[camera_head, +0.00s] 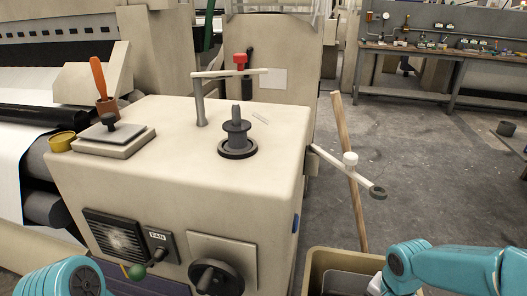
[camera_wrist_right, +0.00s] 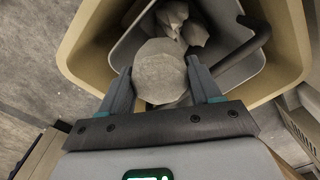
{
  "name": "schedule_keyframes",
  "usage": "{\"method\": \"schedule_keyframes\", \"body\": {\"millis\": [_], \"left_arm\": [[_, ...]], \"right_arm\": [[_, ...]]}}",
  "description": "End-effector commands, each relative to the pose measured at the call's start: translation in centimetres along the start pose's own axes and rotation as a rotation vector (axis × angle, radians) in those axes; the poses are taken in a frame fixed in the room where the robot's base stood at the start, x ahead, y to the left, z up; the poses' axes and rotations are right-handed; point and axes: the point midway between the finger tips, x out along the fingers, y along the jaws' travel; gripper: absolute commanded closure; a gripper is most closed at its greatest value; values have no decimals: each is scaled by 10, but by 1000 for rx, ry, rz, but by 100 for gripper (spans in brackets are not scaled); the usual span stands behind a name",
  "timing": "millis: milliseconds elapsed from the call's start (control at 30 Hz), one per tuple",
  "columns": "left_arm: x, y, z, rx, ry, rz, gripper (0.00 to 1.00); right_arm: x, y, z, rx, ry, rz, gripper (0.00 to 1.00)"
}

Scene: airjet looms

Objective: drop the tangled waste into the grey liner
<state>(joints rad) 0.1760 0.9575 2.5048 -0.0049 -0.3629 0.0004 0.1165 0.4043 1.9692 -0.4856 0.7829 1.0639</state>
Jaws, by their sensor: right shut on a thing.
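In the right wrist view my right gripper (camera_wrist_right: 160,82) is shut on a round, pale grey-beige lump (camera_wrist_right: 160,68), which looks like the tangled waste. The lump is over the opening of the grey liner (camera_wrist_right: 127,50); its height above the liner floor is hard to tell. The liner sits inside a tan bin (camera_wrist_right: 77,42). In the head view the bin (camera_head: 318,258) stands at the bottom right with the grey liner (camera_head: 345,281) inside. My right arm reaches over its right side, and the gripper and lump are hidden there. My left gripper is out of frame.
Crumpled pale pieces (camera_wrist_right: 186,22) lie in the liner, and a dark bent bar (camera_wrist_right: 252,40) crosses its right side. A wooden pole (camera_head: 349,165) leans behind the bin. A loom housing (camera_head: 180,160) with a projecting lever (camera_head: 340,165) stands left.

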Motion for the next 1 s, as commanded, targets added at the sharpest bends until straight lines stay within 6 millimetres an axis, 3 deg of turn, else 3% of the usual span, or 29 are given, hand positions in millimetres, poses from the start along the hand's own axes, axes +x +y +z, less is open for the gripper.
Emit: {"method": "schedule_keyframes", "body": {"millis": [267,300,400,767,1000], "left_arm": [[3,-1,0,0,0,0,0],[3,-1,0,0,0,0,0],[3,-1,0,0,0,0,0],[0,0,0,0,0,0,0],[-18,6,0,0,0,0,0]], "right_arm": [[4,0,0,0,0,0,69],[4,0,0,-1,0,0,34],[4,0,0,-1,0,0,7],[-3,0,0,-1,2,-1,7],[-58,-1,-1,-1,5,-4,7]]}}
